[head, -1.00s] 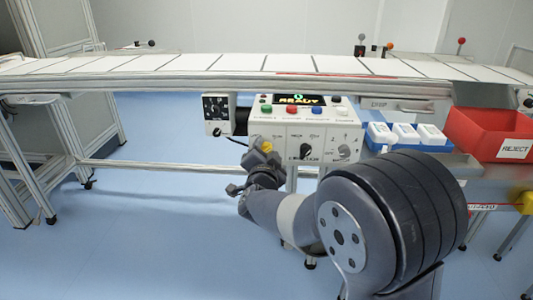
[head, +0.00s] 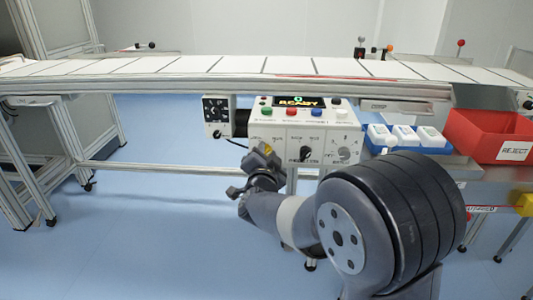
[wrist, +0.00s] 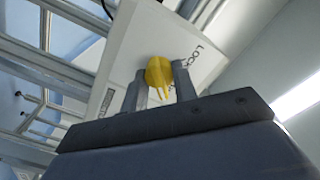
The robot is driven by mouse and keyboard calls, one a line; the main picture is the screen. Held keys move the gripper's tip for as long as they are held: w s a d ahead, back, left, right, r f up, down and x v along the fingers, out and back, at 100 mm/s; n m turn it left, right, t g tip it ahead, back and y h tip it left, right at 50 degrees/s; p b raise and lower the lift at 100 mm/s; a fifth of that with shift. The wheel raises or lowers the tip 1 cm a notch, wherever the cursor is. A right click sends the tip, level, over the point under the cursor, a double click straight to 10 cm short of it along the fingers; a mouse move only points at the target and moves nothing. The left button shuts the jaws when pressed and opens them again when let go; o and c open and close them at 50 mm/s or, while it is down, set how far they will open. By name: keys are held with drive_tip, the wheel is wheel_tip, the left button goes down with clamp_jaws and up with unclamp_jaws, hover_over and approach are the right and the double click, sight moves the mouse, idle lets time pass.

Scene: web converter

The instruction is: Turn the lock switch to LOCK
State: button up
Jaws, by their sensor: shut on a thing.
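The lock switch has a yellow knob (wrist: 160,74) on a white panel face (wrist: 150,35), with partly legible "LOCK" lettering beside it in the wrist view. My gripper (wrist: 160,85) has its two grey fingers closed on either side of the yellow knob. In the head view my gripper (head: 262,160) is at the lower left of the white control box (head: 292,150), and the knob is mostly hidden there. Which way the knob points cannot be told clearly.
A conveyor (head: 270,66) runs above. A blue tray (head: 372,148) with white items and a red REJECT bin (head: 480,138) are at right.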

drive_tip(key=n+p, duration=0.3)
drive_tip(key=shift+r, duration=0.2)
drive_tip(key=n+p, duration=0.4)
drive_tip(key=n, duration=0.1)
drive_tip(key=shift+a+n, duration=0.1)
drive_tip(key=shift+n, duration=0.2)
drive_tip(key=n+p, duration=0.3)
drive_tip(key=n, duration=0.2)
drive_tip(key=shift+f, duration=0.1)
drive_tip(key=shift+a+f+n+p, duration=0.15)
drive_tip(key=shift+n+p, duration=1)
drive_tip(key=shift+n, duration=0.95)
drive_tip(key=o, duration=1)
